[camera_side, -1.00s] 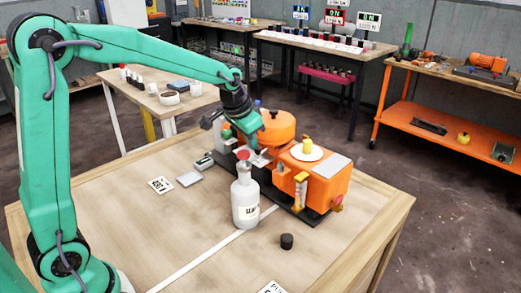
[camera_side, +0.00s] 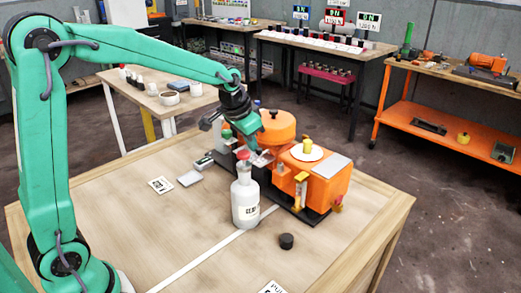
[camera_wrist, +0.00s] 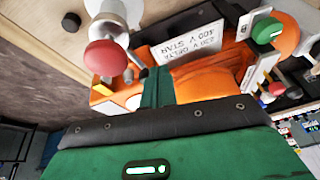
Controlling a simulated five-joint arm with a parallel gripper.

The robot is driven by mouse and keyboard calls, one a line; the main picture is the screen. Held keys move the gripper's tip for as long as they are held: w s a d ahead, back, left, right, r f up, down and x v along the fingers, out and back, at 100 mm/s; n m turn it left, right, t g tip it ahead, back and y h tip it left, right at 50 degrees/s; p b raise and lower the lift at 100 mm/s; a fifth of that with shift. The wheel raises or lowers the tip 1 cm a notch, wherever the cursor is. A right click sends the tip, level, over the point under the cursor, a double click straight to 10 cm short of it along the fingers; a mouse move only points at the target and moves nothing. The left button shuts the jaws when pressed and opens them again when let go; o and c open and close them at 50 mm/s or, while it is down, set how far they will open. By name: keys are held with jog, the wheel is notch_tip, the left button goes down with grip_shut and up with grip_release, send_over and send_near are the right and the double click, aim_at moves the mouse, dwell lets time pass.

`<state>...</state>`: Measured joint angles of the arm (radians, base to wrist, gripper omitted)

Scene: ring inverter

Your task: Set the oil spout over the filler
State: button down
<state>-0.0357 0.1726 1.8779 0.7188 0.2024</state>
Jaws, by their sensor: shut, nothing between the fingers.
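A white oil bottle (camera_side: 245,205) with a label and a narrow neck stands upright on the table, in front of the orange machine (camera_side: 318,180). A red piece (camera_side: 243,155) tops its neck; the red disc also shows in the wrist view (camera_wrist: 106,57). My gripper (camera_side: 256,143) is shut and empty, just behind and above the bottle's top, over the machine's left part. In the wrist view its green jaw end (camera_wrist: 158,86) is beside the red disc, apparently apart from it. I cannot tell which part is the filler.
A yellow knob (camera_side: 307,145) on a white disc tops the machine; an orange round housing (camera_side: 275,127) stands behind. A black cap (camera_side: 286,241) lies on the table right of the bottle. A card (camera_side: 160,185) lies left. The table's front left is clear.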

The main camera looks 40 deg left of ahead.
jog(key=shift+s+d, duration=0.3)
jog(key=shift+s, duration=0.15)
jog(key=shift+a, duration=0.2)
jog(key=s+a+r, duration=0.2)
jog(key=a+r, duration=0.5)
jog(key=r, duration=0.2)
jog(key=shift+r+y, duration=0.15)
jog(key=shift+y, duration=0.15)
dwell(0.6)
